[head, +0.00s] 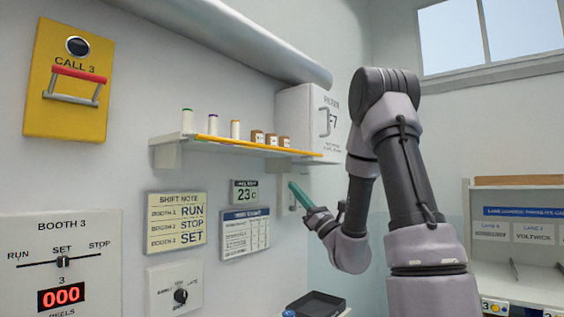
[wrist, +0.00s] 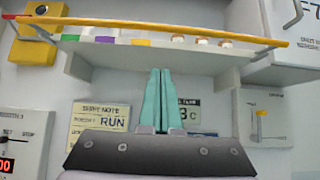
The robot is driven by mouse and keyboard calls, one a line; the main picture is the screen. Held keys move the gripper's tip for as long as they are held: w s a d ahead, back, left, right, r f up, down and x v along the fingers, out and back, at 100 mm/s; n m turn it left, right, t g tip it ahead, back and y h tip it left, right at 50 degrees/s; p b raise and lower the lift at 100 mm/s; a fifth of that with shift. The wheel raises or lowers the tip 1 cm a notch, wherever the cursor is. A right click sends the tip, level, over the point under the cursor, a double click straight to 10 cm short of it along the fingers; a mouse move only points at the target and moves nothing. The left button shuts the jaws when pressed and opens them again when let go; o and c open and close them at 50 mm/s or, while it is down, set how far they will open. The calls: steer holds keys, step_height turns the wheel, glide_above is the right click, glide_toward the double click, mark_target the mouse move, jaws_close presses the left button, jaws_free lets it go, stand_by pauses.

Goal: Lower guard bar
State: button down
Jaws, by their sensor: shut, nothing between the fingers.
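The guard bar is a long yellow-orange rod (head: 240,144) along the front edge of the wall shelf (head: 165,142). In the wrist view the rod (wrist: 150,24) crosses the whole top of the picture, in front of the jars and above the shelf board (wrist: 150,60). My gripper (head: 292,185) has teal fingers, which are shut together and empty. In the head view it is below the right end of the bar, apart from it. In the wrist view its fingertips (wrist: 160,71) point up toward the shelf's underside, below the bar.
Several spools and jars (head: 235,129) stand on the shelf. A white cabinet (head: 305,115) adjoins its right end. Below the shelf are the shift note (head: 177,222) and a chart (head: 246,232). A plate with a yellow lever (wrist: 260,125) is right of my gripper. A dark tray (head: 316,304) lies below.

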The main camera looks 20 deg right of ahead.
mark_target(285, 150)
steer(key=w+a+r, duration=0.3)
steer(key=w+r, duration=0.1)
steer(key=r, duration=0.5)
steer(key=shift+w+r, duration=0.15)
steer(key=shift+w, duration=0.1)
steer(key=shift+a, duration=0.1)
steer(key=r, duration=0.2)
steer(key=s+r, duration=0.1)
steer(key=shift+d, duration=0.3)
